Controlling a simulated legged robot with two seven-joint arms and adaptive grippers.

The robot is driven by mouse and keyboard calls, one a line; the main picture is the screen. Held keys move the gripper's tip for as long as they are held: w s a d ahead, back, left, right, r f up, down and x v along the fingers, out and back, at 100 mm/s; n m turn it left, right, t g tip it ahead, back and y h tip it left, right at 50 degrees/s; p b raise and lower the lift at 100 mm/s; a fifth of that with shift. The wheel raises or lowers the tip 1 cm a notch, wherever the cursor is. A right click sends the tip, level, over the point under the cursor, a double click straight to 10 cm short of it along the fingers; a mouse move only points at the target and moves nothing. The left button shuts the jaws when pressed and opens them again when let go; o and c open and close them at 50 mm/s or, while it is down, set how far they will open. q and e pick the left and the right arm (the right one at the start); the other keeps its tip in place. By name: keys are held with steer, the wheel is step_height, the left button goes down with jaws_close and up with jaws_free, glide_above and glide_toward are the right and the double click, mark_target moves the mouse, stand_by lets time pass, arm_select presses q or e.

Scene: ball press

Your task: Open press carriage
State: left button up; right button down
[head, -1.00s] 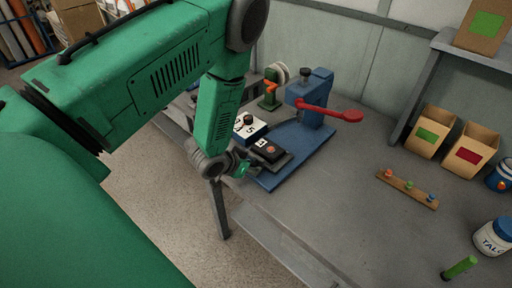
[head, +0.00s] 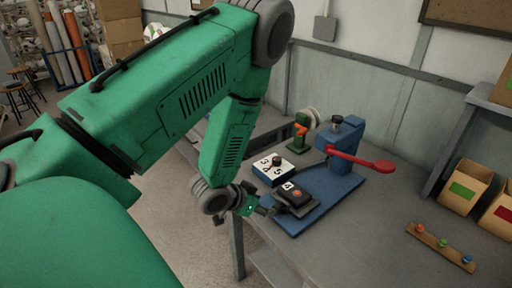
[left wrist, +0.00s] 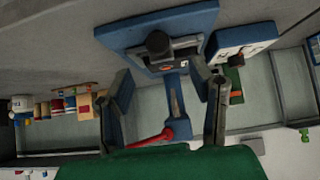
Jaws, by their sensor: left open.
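The blue press (head: 345,150) stands on the bench, with a red lever (head: 365,160) reaching right and a flat blue base (head: 345,191). The dark press carriage (head: 294,194) sits at the near left end of the base. It has a white number tag and an orange spot on top. My left gripper (head: 264,209) is at the carriage's near left side; whether it touches is unclear. In the left wrist view my gripper (left wrist: 167,105) is open with its fingers wide apart. A dark knob (left wrist: 158,43) on the carriage shows beyond them. My right gripper is not in view.
A white-topped blue box (head: 273,171) with numbers and a black knob stands left of the carriage. A green device (head: 300,132) with a reel is behind it. A wooden strip (head: 440,247) with coloured pegs and cardboard bins (head: 466,187) are at right. The bench between is clear.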

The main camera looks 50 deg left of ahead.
arm_select(q)
steer(key=v, duration=0.3)
steer(key=shift+s+a+r, duration=0.1)
steer(key=shift+s+r, duration=0.2)
steer(key=shift+f, duration=0.1)
steer(key=s+d+f+g+b, duration=0.4)
steer(key=s+d+f+b, duration=0.1)
steer(key=s+f, duration=0.4)
steer(key=s+d+f+g+b, duration=0.4)
steer(key=s+d+f+b, duration=0.2)
steer(key=s+f, duration=0.3)
step_height(320, 180, down, 4)
steer(key=shift+s+f+y, duration=0.1)
steer(key=shift+s+y, duration=0.2)
steer(key=shift+s, duration=0.1)
steer(key=shift+w, duration=0.1)
stand_by(0.7)
